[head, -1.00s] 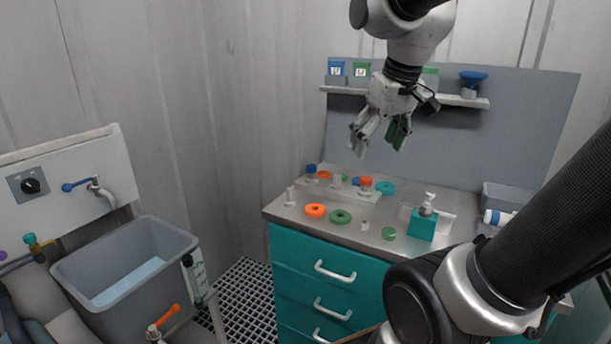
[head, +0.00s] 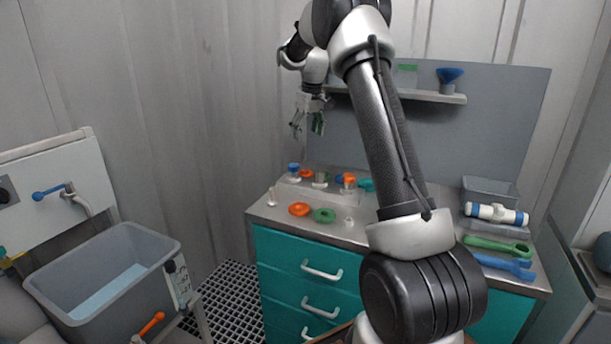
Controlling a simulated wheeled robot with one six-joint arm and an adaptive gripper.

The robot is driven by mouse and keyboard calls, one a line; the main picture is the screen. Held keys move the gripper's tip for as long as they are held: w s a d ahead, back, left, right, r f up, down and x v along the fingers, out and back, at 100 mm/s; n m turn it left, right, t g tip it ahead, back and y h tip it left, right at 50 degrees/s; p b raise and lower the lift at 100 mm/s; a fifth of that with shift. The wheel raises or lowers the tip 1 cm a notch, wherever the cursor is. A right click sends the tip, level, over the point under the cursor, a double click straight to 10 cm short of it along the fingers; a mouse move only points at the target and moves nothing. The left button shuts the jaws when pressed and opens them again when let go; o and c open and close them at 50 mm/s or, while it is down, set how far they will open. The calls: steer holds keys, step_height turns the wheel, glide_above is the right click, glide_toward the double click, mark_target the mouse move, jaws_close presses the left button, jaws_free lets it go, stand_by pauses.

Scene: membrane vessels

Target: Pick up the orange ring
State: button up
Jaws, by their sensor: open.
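An orange ring (head: 299,209) lies flat on the metal top of the teal cabinet, near its front left edge. A green ring (head: 324,215) lies just right of it. My gripper (head: 307,130) is open and empty, fingers pointing down. It hangs well above the back left part of the cabinet top, apart from the orange ring. A second, smaller orange piece (head: 306,173) sits farther back on the raised strip among the fittings; its exact shape is hard to tell.
Capped fittings stand on the strip behind. My arm hides the cabinet's middle. Green and blue wrenches (head: 497,245) and a white cylinder (head: 497,214) lie at right. A grey basin (head: 105,272) stands at left.

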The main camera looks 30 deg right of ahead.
steer(key=w+d+f, duration=0.1)
steer(key=w+f, duration=0.1)
steer(key=f, duration=0.2)
steer(key=w+d+f, duration=0.1)
steer(key=w+f, duration=0.1)
steer(key=f, duration=0.2)
steer(key=w+d+f, duration=0.1)
steer(key=w+f, duration=0.1)
steer(key=f, duration=0.2)
steer(key=shift+w+d+f, duration=0.15)
steer(key=shift+w+d, duration=0.05)
steer(key=shift+d, duration=0.1)
steer(key=f, duration=0.5)
steer(key=shift+w+a+f, duration=0.1)
steer(key=shift+w+f, duration=0.05)
steer(key=shift+w, duration=0.2)
steer(key=c, duration=0.9)
